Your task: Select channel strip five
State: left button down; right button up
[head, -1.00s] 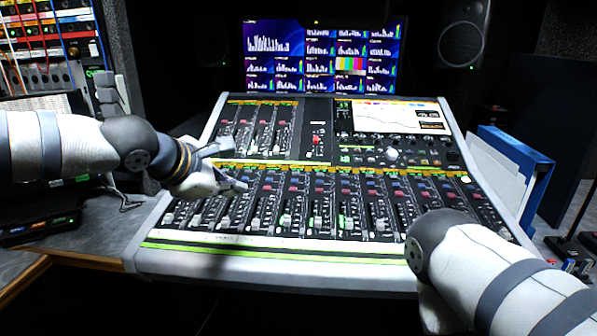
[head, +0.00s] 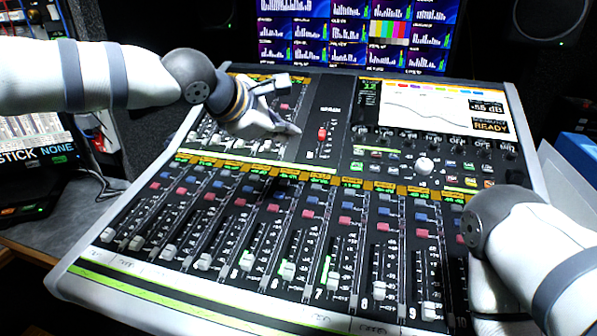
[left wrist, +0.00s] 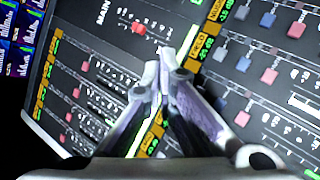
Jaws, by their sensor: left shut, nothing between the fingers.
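A mixing console (head: 75,290) fills the lower part of the head view, with a long lower row of channel strips carrying blue and red buttons and faders. The fifth strip from the left, with its red button (head: 273,208) and fader knob (head: 247,260), lies in this row; its printed number is too small to read surely. My left gripper (head: 296,129) is shut and empty, pointing right over the upper part of the console, above and beyond the lower strips. In the left wrist view its fingertips (left wrist: 160,66) are together in front of the panel. Contact with it cannot be told. My right gripper does not show.
A multi-panel monitor (head: 350,35) stands behind the console. A speaker (head: 550,20) is at the back right and a blue binder (head: 580,155) at the right. My right arm covers the right end of the lower strips.

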pick_arm(q)
jog(key=shift+s+a, duration=0.2)
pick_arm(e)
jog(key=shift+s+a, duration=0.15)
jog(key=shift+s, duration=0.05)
pick_arm(q)
jog(key=b, duration=0.1)
send_over(286, 188)
jog(key=shift+s+f, duration=0.1)
jog(key=shift+f, duration=4.2)
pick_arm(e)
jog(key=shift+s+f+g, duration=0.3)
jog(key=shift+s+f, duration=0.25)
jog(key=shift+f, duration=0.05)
pick_arm(q)
jog(key=shift+f, duration=0.1)
jog(key=shift+f, duration=0.3)
jog(key=shift+f, duration=0.45)
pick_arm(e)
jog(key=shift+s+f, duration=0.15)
pick_arm(q)
jog(key=shift+r, duration=0.85)
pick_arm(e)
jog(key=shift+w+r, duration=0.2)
